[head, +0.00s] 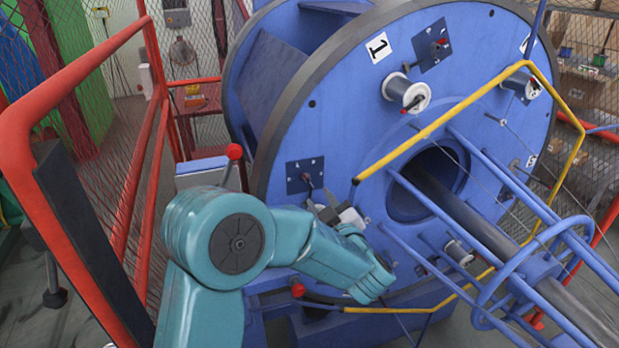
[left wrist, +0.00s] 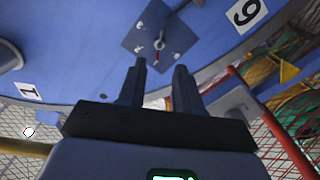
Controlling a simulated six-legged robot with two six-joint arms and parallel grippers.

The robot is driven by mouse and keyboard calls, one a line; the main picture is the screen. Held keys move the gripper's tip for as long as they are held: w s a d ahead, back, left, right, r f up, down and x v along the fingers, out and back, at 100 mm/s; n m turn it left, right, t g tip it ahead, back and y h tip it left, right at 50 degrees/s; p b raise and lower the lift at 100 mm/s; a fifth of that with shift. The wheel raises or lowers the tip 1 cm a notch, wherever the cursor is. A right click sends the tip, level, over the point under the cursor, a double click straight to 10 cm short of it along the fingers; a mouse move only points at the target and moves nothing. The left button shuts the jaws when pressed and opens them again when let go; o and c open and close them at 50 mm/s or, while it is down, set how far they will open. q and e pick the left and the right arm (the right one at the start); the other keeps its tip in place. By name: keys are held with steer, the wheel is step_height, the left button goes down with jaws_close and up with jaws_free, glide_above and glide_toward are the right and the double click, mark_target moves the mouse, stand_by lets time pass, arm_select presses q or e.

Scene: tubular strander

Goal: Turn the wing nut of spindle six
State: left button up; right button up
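The blue strander disc (head: 335,130) fills the middle of the head view. A dark square plate (head: 290,182) sits low on its left side, with a small spindle fitting (head: 307,178) at its centre. In the left wrist view the plate (left wrist: 140,45) carries a silver fitting with a red tip (left wrist: 157,48), which looks like the wing nut. A white label reading 6 (left wrist: 246,12) is right of it. My left gripper (left wrist: 159,70) is open, its two fingers apart just short of the fitting with nothing between them. In the head view my left gripper (head: 335,208) is partly hidden by its wrist.
A yellow bar (head: 440,122) and blue tubes (head: 500,180) cross at right. A red guard frame with mesh (head: 80,75) stands left.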

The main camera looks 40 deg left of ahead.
mark_target(309, 182)
arm_select(q)
steer(key=p+x, duration=0.2)
steer(key=x, duration=0.5)
steer(key=shift+w+a, duration=0.15)
steer(key=shift+a, duration=0.2)
steer(key=shift+d+r, duration=0.1)
steer(key=shift+d, duration=0.05)
jaws_close()
